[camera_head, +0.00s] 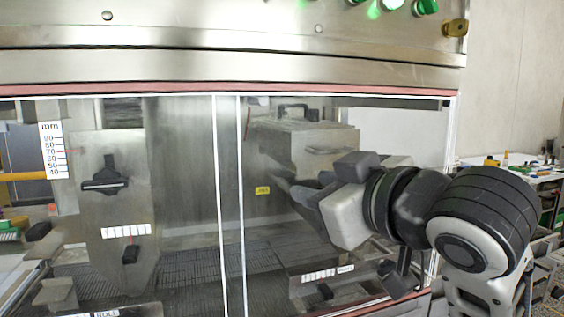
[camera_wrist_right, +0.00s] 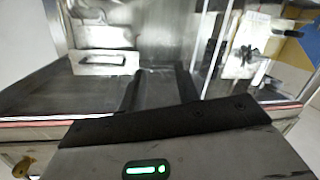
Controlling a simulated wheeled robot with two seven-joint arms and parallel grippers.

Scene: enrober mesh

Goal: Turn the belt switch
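The control panel (camera_head: 230,35) of the steel machine runs along the top of the head view. Green lit buttons (camera_head: 392,4) are cut off by the top edge. A brass-coloured knob (camera_head: 456,28) sits at the panel's right end; a similar brass part (camera_wrist_right: 24,166) shows at the lower left of the wrist view. I cannot tell which control is the belt switch. My right gripper (camera_head: 300,192) is below the panel, in front of the clear window, apart from the controls. In the wrist view its dark fingers (camera_wrist_right: 160,88) stand apart with nothing between them. My left gripper is out of view.
The window (camera_head: 185,180) has white vertical edges and a red strip (camera_head: 230,88) above it. Behind it are a mesh belt (camera_head: 185,268), a plate with a black handle (camera_head: 105,180) and a mm scale (camera_head: 53,150). A cluttered bench (camera_head: 520,172) stands at right.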

